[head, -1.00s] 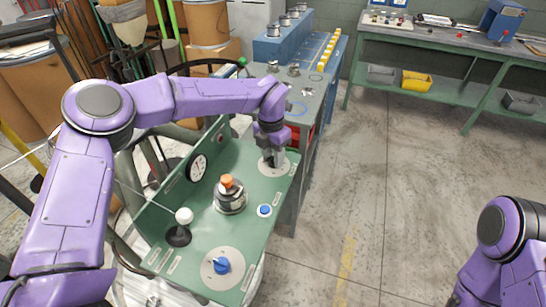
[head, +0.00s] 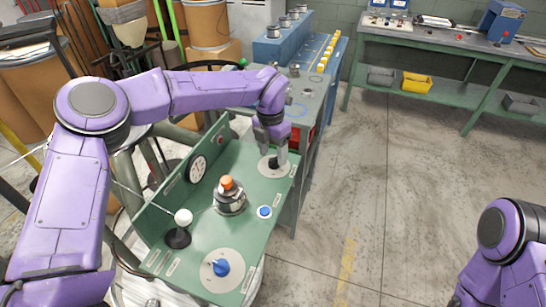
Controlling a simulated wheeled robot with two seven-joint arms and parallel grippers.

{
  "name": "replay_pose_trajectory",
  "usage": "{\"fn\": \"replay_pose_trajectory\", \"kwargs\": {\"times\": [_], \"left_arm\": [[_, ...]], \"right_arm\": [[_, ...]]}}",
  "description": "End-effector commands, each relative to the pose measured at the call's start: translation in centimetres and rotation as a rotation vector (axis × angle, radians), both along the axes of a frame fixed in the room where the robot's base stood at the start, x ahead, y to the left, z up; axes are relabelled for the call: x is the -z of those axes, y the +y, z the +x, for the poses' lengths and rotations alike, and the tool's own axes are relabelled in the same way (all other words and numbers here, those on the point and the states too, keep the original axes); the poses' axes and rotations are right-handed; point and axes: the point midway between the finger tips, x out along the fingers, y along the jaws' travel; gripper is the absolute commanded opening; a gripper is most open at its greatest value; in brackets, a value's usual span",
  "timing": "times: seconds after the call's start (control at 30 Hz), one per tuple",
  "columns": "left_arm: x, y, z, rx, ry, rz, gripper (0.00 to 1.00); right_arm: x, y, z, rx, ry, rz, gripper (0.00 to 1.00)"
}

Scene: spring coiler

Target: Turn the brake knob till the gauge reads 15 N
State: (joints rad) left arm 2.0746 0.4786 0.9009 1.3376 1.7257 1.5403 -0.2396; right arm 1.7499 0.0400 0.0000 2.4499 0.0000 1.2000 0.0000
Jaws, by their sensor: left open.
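The green machine panel (head: 196,228) carries a black knob (head: 273,163) on a pale round dial plate at its far end. A blue knob (head: 221,267) sits on another pale dial at the near end. I cannot read which one is labelled as the brake. My right gripper is out of view; only part of that arm shows at bottom right.
An orange-topped metal spool (head: 229,197) stands mid-panel, with a blue button (head: 264,212) beside it. A white ball-topped lever (head: 183,218) is at the left. A grey bench (head: 305,100) stands behind the panel. The floor (head: 390,220) to the right is clear.

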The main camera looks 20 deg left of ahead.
Motion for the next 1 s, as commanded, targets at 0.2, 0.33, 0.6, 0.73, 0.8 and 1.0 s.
{"fn": "replay_pose_trajectory", "kwargs": {"times": [0.2,0.33,0.6,0.73,0.8,1.0], "left_arm": [[-5.3,0.3,0.2,-0.001,-0.005,-0.001,0.61],[-7.4,0.4,0.2,-0.001,-0.003,0.000,0.61],[-8.4,0.5,0.2,0.000,-0.001,0.000,0.61],[-8.3,0.5,0.2,0.000,-0.001,0.000,0.61],[-8.3,0.5,0.2,0.000,-0.001,0.000,0.61],[-8.3,0.4,0.2,0.000,-0.001,0.000,0.61]], "right_arm": [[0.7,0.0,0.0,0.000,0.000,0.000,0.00],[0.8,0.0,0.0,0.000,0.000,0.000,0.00],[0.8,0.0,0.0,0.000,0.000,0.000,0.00],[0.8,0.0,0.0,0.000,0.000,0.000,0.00],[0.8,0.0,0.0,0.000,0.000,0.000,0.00],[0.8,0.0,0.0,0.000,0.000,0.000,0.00]]}}
